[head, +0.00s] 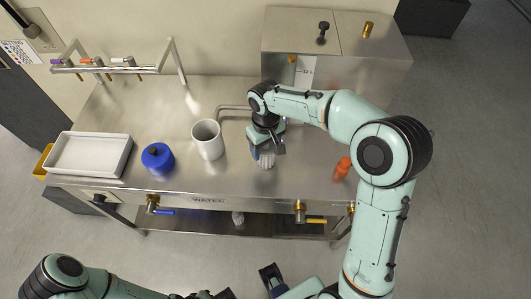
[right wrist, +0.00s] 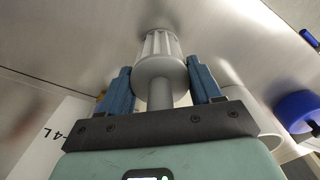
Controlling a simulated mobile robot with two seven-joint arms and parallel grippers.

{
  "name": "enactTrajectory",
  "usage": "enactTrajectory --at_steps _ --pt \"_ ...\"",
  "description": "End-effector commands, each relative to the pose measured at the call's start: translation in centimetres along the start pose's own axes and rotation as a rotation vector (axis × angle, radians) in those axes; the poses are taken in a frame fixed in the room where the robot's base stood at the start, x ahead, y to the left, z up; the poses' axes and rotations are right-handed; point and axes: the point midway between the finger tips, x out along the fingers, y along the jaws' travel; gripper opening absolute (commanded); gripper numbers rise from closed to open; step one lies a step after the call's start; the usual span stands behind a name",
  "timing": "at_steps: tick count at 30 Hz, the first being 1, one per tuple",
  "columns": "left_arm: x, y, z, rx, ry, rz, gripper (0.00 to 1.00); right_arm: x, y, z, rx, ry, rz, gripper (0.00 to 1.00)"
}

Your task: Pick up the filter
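The filter (head: 266,160) is a pale, ribbed cylinder standing on the steel tabletop, below my right gripper in the head view. In the right wrist view the filter (right wrist: 160,60) shows a ribbed body, a round flange and a thinner stem pointing toward the gripper. My right gripper (right wrist: 160,76) has its two blue fingers apart, one on each side of the stem and flange. I see no clear grip on it; whether the fingers touch the flange is hard to tell. My left arm is at the bottom left of the head view; its gripper's state is not clear.
A white mug (head: 208,140) and a blue round container (head: 158,159) stand left of the filter. A white tray (head: 90,154) is farther left. An orange-red object (head: 342,168) lies to the right.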

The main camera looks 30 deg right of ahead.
Motion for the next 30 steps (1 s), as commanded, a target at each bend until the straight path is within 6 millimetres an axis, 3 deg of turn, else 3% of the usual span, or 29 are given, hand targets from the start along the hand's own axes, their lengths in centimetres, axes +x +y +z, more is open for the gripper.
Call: enactTrajectory --at_steps 11,17,23,30 --pt "0.0 0.0 0.0 0.0 0.0 0.0 0.0 -0.2 0.0 0.0 0.0 0.001 0.0 0.31" --pt "-0.3 0.1 0.0 0.0 0.001 0.0 0.0 -1.9 0.0 -0.1 0.001 0.004 0.001 0.31" --pt "-0.8 0.3 -0.1 0.001 0.003 0.001 0.0 -5.7 0.0 -0.1 -0.001 0.008 0.0 0.31" --pt "-2.2 0.9 -0.3 0.003 0.009 0.003 0.0 -12.8 0.0 -0.1 0.0 0.007 0.0 0.31"
